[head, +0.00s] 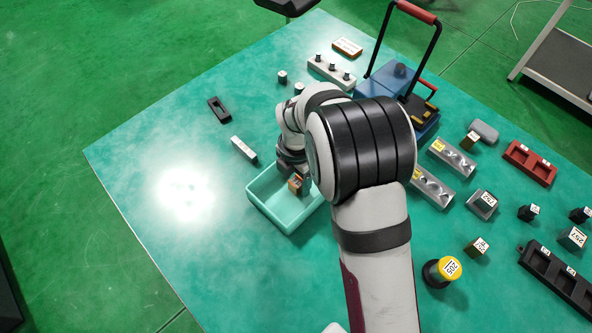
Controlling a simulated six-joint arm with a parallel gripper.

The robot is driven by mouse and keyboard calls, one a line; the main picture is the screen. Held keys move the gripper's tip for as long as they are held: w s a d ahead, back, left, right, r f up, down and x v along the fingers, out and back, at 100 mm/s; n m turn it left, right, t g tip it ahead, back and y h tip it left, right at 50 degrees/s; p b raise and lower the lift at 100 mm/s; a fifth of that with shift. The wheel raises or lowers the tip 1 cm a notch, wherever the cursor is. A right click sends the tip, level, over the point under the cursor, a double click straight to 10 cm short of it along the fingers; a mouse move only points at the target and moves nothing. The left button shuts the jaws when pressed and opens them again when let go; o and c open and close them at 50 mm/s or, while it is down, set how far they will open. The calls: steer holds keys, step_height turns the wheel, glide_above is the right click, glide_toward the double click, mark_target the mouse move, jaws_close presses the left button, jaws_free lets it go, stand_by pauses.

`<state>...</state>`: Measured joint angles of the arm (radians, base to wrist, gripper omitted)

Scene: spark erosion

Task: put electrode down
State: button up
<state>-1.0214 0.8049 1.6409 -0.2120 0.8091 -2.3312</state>
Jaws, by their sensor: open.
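An electrode (295,187), a small copper-brown block, is at my gripper (291,172), over the teal tray (284,222). My gripper points down into the tray and its jaws are open. The electrode sits right at the fingertips; I cannot tell whether it touches them or rests on the tray floor. My arm hides the tray's right side and part of the gripper.
A grey bar (243,149) and a black frame (219,109) lie left of the tray. Right of my arm are metal holders (452,158), a yellow-topped cylinder (443,271), a black rack (556,279) and a red rack (530,162). The table's left part is clear.

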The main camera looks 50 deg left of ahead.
mark_target(296, 183)
step_height(296, 183, up, 11)
steer(key=w+d+r+m, duration=0.2)
steer(key=d+r+m, duration=0.2)
steer(key=d+m, duration=0.45)
steer(key=w+d+r+m, duration=0.1)
steer(key=d+r+m, duration=0.3)
steer(key=d+m, duration=0.5)
steer(key=s+d+m+y, duration=0.1)
steer(key=s+d+m, duration=0.5)
steer(key=m, duration=0.6)
steer(key=s+d+m, duration=0.7)
steer(key=d+m, duration=0.3)
steer(key=m, duration=0.2)
steer(key=shift+d+y, duration=0.3)
steer(key=shift+y, duration=0.1)
steer(key=shift+r, duration=0.1)
stand_by(2.9)
